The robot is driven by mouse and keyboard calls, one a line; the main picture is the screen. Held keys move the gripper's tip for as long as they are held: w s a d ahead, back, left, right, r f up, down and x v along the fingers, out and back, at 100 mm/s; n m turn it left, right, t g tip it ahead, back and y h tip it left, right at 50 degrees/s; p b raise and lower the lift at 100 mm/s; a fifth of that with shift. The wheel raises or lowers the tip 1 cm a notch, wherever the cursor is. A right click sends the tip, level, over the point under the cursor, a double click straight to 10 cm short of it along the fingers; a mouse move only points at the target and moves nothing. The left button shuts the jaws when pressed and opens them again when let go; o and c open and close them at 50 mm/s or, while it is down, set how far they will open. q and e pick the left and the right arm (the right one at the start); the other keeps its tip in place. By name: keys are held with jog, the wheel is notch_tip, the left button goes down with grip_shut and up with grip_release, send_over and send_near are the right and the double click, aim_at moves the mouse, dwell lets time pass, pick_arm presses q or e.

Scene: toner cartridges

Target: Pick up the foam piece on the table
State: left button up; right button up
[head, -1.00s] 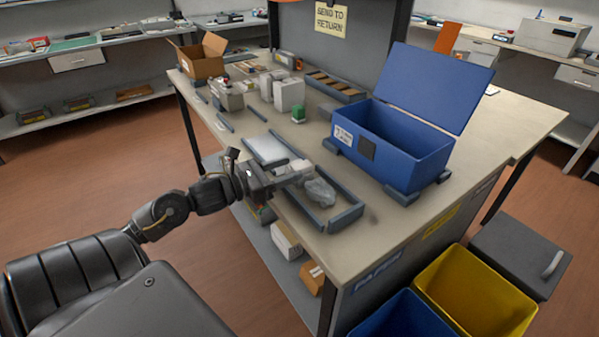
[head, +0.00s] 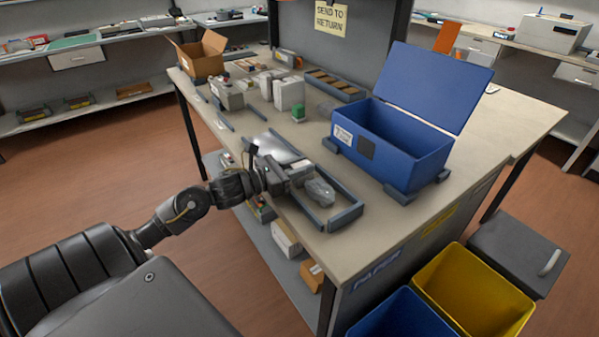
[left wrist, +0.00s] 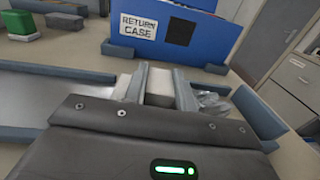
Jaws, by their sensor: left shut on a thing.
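My left gripper (head: 299,176) is over the near edge of the table, inside the low grey-blue framed area. It also shows in the left wrist view (left wrist: 158,88), its two fingers upright and close together. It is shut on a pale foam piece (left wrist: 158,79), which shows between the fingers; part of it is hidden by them. In the head view the gripper mostly covers the piece, and I cannot tell whether it is clear of the table. My right gripper is not in view.
A crumpled clear bag (head: 320,192) lies just right of the gripper, inside the grey-blue rails (head: 346,213). A pale sheet (head: 277,149) lies behind. The open blue return case (head: 405,160) stands to the right.

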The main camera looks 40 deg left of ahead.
aim_at(300, 165)
pick_arm(q)
jog(key=shift+r, duration=0.1)
